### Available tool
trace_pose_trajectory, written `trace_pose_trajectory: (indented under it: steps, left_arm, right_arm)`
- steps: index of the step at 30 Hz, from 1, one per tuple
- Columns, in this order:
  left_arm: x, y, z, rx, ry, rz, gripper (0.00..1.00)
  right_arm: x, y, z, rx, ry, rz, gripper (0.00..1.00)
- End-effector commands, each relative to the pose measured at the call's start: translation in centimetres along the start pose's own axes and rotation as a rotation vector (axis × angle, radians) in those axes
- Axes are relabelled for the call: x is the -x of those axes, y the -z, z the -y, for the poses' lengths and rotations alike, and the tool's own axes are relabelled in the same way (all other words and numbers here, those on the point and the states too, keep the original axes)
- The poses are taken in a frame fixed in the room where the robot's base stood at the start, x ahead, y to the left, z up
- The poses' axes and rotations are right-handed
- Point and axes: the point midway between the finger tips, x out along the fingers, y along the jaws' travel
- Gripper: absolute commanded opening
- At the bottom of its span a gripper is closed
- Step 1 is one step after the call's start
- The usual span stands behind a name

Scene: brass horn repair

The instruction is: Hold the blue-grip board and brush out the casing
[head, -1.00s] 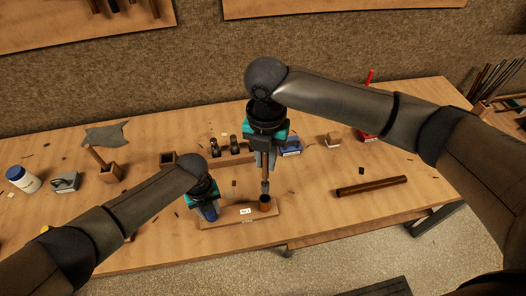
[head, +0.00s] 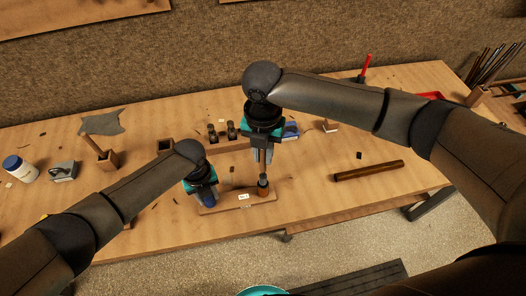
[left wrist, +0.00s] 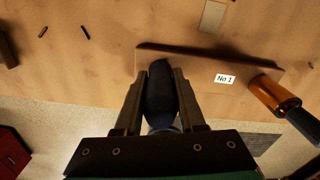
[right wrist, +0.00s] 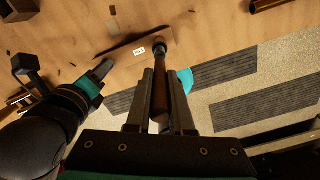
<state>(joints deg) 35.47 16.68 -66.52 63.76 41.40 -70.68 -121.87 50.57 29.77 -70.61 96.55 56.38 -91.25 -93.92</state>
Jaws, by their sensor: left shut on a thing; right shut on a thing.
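The board (head: 225,205) lies near the table's front edge, with a "No 1" label and a dark blue grip (left wrist: 160,95) at its left end. My left gripper (head: 204,194) is shut on that blue grip. The amber casing (left wrist: 276,97) stands at the board's right end. My right gripper (head: 262,160) is shut on the wooden handle of a brush (right wrist: 160,95), held upright above the casing. In the head view the brush's dark head is at the casing's mouth. In the left wrist view it meets the casing's top; how deep it sits I cannot tell.
A dark brown tube (head: 368,170) lies to the right. A wooden block with dark cylinders (head: 222,132) stands behind the board.

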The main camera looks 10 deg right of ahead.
Motion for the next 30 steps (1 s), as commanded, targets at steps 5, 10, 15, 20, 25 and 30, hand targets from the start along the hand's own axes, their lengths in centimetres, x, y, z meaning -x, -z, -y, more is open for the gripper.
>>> trace_pose_trajectory:
  steps: [5, 10, 15, 20, 25, 30]
  left_arm:
    - [0.1, 0.0, 0.1, 0.000, 0.002, 0.001, 0.00]
    - [0.1, 0.0, 0.1, 0.000, 0.002, 0.001, 0.00]
    - [0.1, 0.0, 0.1, 0.000, 0.002, 0.001, 0.00]
    - [0.1, 0.0, 0.1, 0.000, 0.002, 0.001, 0.00]
    - [0.1, 0.0, 0.1, 0.000, 0.002, 0.001, 0.00]
    - [0.1, 0.0, 0.1, 0.000, 0.002, 0.001, 0.00]
  right_arm:
    - [-0.1, 0.0, 0.0, 0.000, 0.000, 0.000, 0.00]
    - [-0.6, 0.0, 0.0, -0.001, 0.001, -0.001, 0.00]
    - [-1.3, 0.0, 0.0, -0.001, 0.001, -0.001, 0.00]
    - [-1.9, 0.0, 0.0, -0.001, 0.002, -0.002, 0.00]
    - [-2.6, 0.0, 0.0, 0.000, 0.001, -0.001, 0.00]
    - [-3.3, 0.0, 0.0, 0.000, 0.002, -0.001, 0.00]
